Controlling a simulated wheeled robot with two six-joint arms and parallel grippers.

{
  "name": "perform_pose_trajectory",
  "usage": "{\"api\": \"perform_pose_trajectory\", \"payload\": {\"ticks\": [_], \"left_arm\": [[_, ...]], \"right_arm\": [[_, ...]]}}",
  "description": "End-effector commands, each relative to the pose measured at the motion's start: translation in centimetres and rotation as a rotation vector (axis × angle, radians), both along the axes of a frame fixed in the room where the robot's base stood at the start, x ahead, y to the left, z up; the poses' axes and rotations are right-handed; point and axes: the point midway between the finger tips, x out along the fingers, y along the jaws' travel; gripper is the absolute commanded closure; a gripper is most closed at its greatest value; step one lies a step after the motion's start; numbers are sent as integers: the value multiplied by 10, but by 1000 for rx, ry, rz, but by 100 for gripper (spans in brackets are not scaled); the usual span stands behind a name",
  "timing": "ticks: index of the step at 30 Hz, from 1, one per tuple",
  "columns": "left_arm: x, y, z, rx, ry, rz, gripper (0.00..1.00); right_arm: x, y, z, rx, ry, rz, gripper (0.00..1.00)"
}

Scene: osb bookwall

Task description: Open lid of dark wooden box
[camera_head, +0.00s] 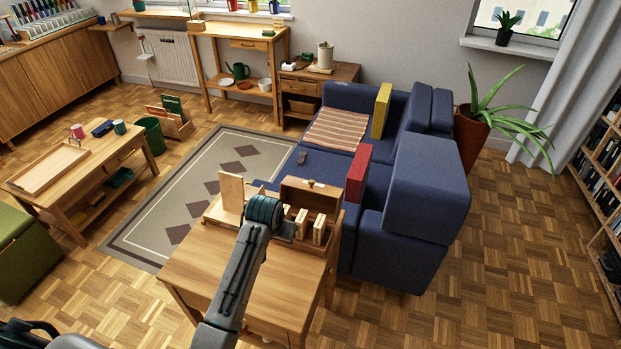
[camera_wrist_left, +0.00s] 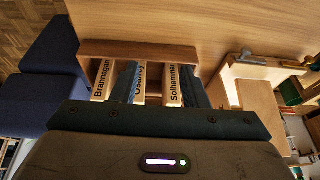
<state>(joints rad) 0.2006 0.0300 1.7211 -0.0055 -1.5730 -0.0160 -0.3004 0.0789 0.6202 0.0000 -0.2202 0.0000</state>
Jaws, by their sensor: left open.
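The dark wooden box (camera_head: 322,196) is on the light wooden table in the head view. Its brown panel stands behind several pale upright blocks, with a small knob at the panel's top edge; the panel looks like a raised lid. In the left wrist view the blocks carry names, and a brown wooden edge (camera_wrist_left: 140,51) runs along their ends. My left gripper (camera_head: 287,231) is at the box's left part, low over the blocks. Its two dark fingers (camera_wrist_left: 160,77) are apart, among the blocks, with nothing clearly held. The gripper hides part of the box. My right gripper is out of view.
The table (camera_head: 205,270) is bare at its front. An upright pale board (camera_head: 231,192) stands left of the box. A blue sofa (camera_head: 390,237) with a red book-like block (camera_head: 358,173) is close on the right. A patterned rug (camera_head: 170,205) lies beyond the table.

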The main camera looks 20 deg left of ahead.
Motion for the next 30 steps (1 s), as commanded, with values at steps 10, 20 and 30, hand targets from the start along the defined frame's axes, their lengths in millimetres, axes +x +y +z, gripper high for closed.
{"api": "perform_pose_trajectory", "payload": {"ticks": [10, 20, 30], "left_arm": [[128, -26, 126, -36, -39, -21, 59], [152, -32, 150, -41, -40, -28, 59], [175, -32, 93, -41, -39, -28, 59]], "right_arm": [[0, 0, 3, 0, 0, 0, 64], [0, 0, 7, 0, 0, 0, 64], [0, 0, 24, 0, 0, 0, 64]]}}
